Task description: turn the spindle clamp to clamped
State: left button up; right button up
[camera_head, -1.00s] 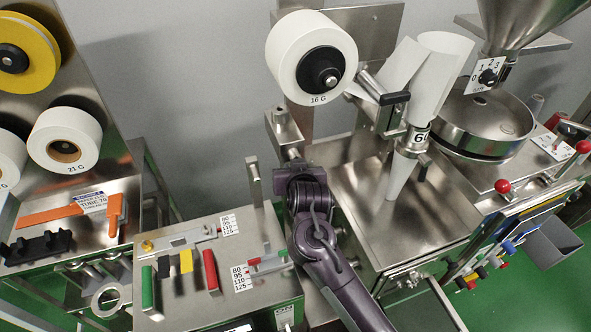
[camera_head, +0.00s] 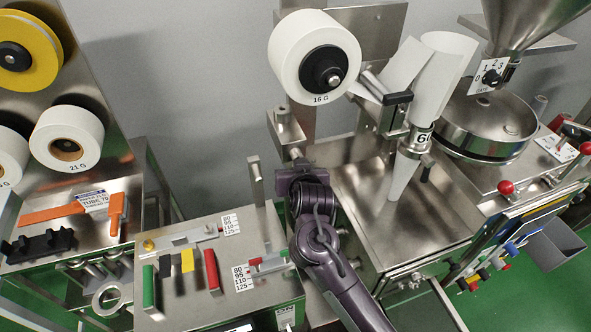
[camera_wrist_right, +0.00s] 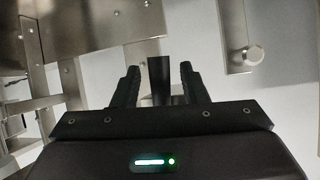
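The white 16 G reel (camera_head: 290,62) hangs at top centre on a spindle with a black hub (camera_head: 323,70). I cannot clearly make out the spindle clamp in the head view. My right arm (camera_head: 322,245) rises from the bottom to just below the reel, and its gripper is hidden there. In the right wrist view my right gripper (camera_wrist_right: 160,86) has its two black fingers apart. An upright black bar (camera_wrist_right: 160,75), possibly the clamp's lever, stands between them with a gap on each side. My left gripper is not in view.
A bench with coloured handles (camera_head: 211,270) and number scales lies left of my arm. The paper forming tube (camera_head: 440,75) and a steel box (camera_head: 400,215) stand close on its right. Steel posts and plates (camera_wrist_right: 95,25) crowd the left of the wrist view.

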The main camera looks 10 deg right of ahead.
jog(key=v, duration=0.7)
jog(key=shift+f, duration=0.1)
